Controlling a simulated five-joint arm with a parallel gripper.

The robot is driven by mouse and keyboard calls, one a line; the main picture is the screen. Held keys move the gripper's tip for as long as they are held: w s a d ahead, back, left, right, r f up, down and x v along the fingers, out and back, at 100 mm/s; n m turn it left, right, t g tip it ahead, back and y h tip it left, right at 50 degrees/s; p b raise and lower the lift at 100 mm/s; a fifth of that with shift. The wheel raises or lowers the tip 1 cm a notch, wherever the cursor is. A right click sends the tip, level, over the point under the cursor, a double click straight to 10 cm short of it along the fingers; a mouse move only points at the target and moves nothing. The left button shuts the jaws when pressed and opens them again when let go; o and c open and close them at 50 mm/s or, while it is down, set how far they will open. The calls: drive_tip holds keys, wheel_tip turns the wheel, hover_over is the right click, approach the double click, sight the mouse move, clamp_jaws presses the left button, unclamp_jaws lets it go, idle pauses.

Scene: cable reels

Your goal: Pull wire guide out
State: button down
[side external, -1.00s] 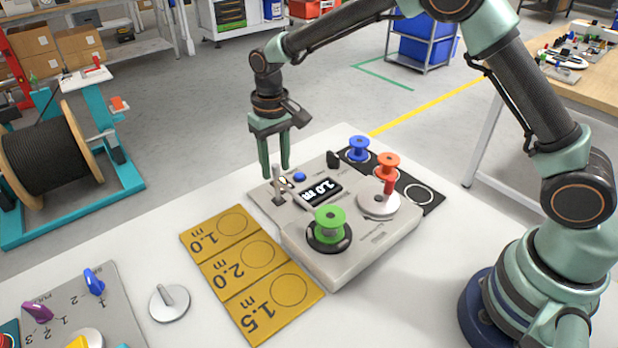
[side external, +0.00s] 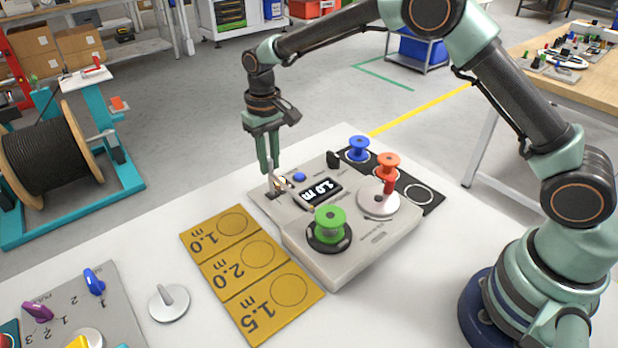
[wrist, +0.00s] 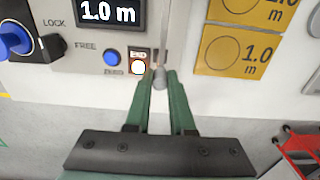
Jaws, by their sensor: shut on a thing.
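The wire guide (wrist: 159,82) is a small grey metal post at the edge of the cable measuring machine (side external: 340,262). My gripper (side external: 269,172) is down at that edge. In the wrist view, my gripper's two green fingers (wrist: 161,76) are shut around the guide's grey end. In the side view the fingers partly hide the guide. The machine's display (wrist: 108,11) reads 1.0 m. A green reel (side external: 330,222) sits on the machine's near spindle.
A blue reel (side external: 358,148) and an orange reel (side external: 388,163) stand on the far side. A white disc with a red crank handle (side external: 389,184) is on the machine. A yellow length board (side external: 245,265) lies to the left. A blue button (wrist: 112,57) is close to the fingers.

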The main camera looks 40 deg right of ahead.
drive_tip(key=shift+w, duration=0.5)
drive_tip(key=c, duration=0.8)
unclamp_jaws()
drive_tip(key=shift+r, duration=0.1)
drive_tip(key=shift+r, duration=3.45)
